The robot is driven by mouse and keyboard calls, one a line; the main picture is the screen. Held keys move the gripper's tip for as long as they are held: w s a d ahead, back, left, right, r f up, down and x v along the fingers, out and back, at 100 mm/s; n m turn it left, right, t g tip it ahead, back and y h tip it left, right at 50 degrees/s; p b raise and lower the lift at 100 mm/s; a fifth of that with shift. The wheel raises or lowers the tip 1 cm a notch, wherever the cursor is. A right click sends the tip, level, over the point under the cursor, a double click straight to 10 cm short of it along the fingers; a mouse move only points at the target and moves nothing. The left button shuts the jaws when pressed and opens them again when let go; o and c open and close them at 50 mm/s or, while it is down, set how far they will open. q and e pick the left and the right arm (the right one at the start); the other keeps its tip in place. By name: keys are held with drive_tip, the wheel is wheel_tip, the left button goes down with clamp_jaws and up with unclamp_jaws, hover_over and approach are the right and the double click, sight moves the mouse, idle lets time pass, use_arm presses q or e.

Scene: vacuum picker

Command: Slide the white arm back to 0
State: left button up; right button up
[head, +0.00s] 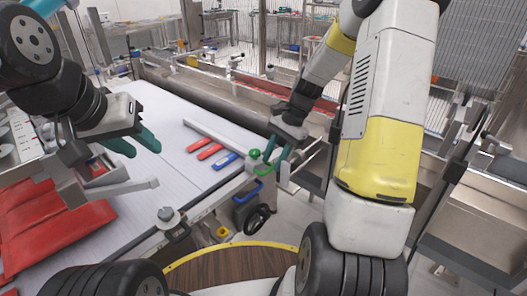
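A long white arm (214,137) lies across the white table (160,190). Its near end reaches toward a small fitting with a green knob (254,154) at the table's right edge. My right gripper (277,155) hangs just right of the knob, its two green fingers apart and pointing down. I see nothing clearly between them, and cannot tell whether a finger touches the fitting. My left gripper (134,146) is over the left part of the table, its green fingers apart and empty, away from the white arm. No scale or 0 mark is readable.
Two red pieces (203,148) and a blue piece (225,161) lie beside the white arm. Red sheets (50,232) cover the table's left. A black handwheel (257,219) and a clamp knob (169,217) sit along the near edge. Metal rails (225,100) run behind.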

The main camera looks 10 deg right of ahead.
drive_tip(key=shift+x, duration=0.9)
clamp_jaws()
idle(0.8)
